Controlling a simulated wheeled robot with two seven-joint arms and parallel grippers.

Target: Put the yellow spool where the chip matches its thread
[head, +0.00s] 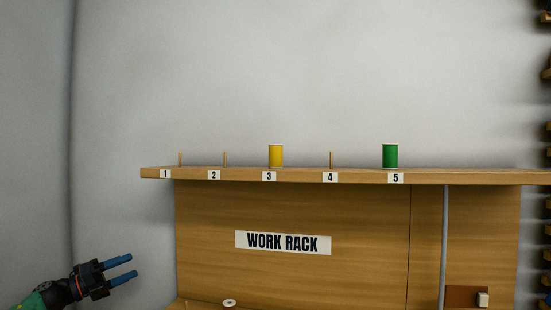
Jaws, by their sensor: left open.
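The yellow spool (276,156) stands upright on the top shelf of the work rack (460,178), at the spot labelled 3. A green spool (390,156) stands upright at label 5. Bare pegs stand at label 1 (180,159), label 2 (225,159) and label 4 (331,160). No colour chip can be made out on the shelf. My left gripper (127,267) is open and empty at the lower left, below the shelf and left of the rack's panel. My right gripper is not in view.
A "WORK RACK" sign (283,243) is on the wooden panel. A small white ring-shaped item (229,302) lies on a lower ledge at the bottom edge. A grey vertical pole (444,240) runs down at the right. The space above the shelf is clear.

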